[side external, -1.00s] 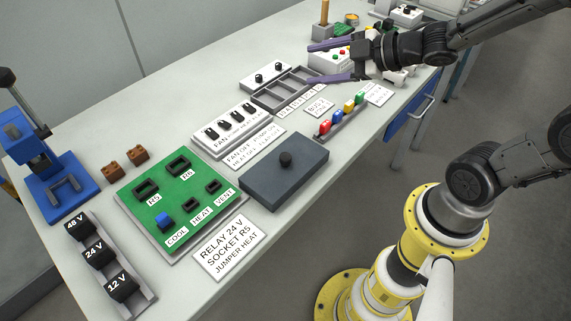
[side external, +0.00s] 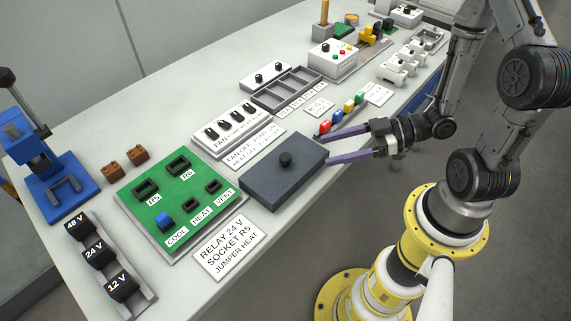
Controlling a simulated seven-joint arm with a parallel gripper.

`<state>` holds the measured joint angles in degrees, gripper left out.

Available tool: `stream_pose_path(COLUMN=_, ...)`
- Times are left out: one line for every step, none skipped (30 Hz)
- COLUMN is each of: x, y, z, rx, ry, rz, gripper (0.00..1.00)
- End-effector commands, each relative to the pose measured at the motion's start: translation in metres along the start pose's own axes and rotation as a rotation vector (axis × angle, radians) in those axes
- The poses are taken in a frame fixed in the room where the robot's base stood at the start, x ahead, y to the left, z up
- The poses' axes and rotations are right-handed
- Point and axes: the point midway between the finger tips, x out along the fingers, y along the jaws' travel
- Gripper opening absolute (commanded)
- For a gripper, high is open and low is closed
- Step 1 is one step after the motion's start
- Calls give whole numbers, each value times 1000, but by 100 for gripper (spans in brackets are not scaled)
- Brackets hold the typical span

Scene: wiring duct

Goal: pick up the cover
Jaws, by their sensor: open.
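The cover (side external: 262,182) is a dark grey-blue flat block with a round black knob (side external: 286,159) on top. It lies on the table between the green board and the row of coloured pieces. My gripper (side external: 327,147) is open and empty, with two long purple fingers pointing left. The fingertips are just right of the cover's right end, one farther back and one nearer the front. I cannot tell whether the near finger touches the cover. Nothing hides the knob.
A green board (side external: 178,203) with sockets lies left of the cover. A white label card (side external: 229,246) lies in front. Coloured pieces (side external: 337,120) stand in a rack close behind my far finger. A white switch panel (side external: 231,129) is behind the cover. The table's front edge is near.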

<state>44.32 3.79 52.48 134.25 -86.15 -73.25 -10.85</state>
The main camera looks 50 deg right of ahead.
Motion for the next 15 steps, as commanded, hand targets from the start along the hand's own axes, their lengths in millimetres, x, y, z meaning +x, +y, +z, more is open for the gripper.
stream_pose_path(x=6, y=-1, z=0, rx=-3, ry=0, rz=-6, gripper=69)
stream_pose_path(x=9, y=-1, z=0, rx=-3, ry=0, rz=-6, gripper=69)
stream_pose_path(x=13, y=-1, z=0, rx=-3, ry=1, rz=-7, gripper=69)
stream_pose_path(x=16, y=-1, z=0, rx=-3, ry=1, rz=-5, gripper=69)
stream_pose_path(x=19, y=-1, z=0, rx=-3, ry=1, rz=-6, gripper=69)
stream_pose_path(x=23, y=-1, z=0, rx=-3, ry=0, rz=-7, gripper=69)
stream_pose_path(x=26, y=-1, z=0, rx=-3, ry=0, rz=-5, gripper=69)
stream_pose_path(x=29, y=-1, z=0, rx=-3, ry=-1, rz=-7, gripper=69)
stream_pose_path(x=33, y=-2, z=0, rx=-4, ry=-1, rz=-6, gripper=69)
stream_pose_path(x=36, y=-1, z=0, rx=-4, ry=0, rz=-5, gripper=69)
stream_pose_path(x=39, y=-1, z=-1, rx=-4, ry=0, rz=-6, gripper=69)
stream_pose_path(x=43, y=-1, z=0, rx=-3, ry=0, rz=-5, gripper=69)
stream_pose_path(x=46, y=-1, z=0, rx=-3, ry=0, rz=-6, gripper=69)
stream_pose_path(x=49, y=-1, z=0, rx=-2, ry=-1, rz=-5, gripper=69)
stream_pose_path(x=52, y=-1, z=0, rx=-2, ry=-1, rz=-4, gripper=69)
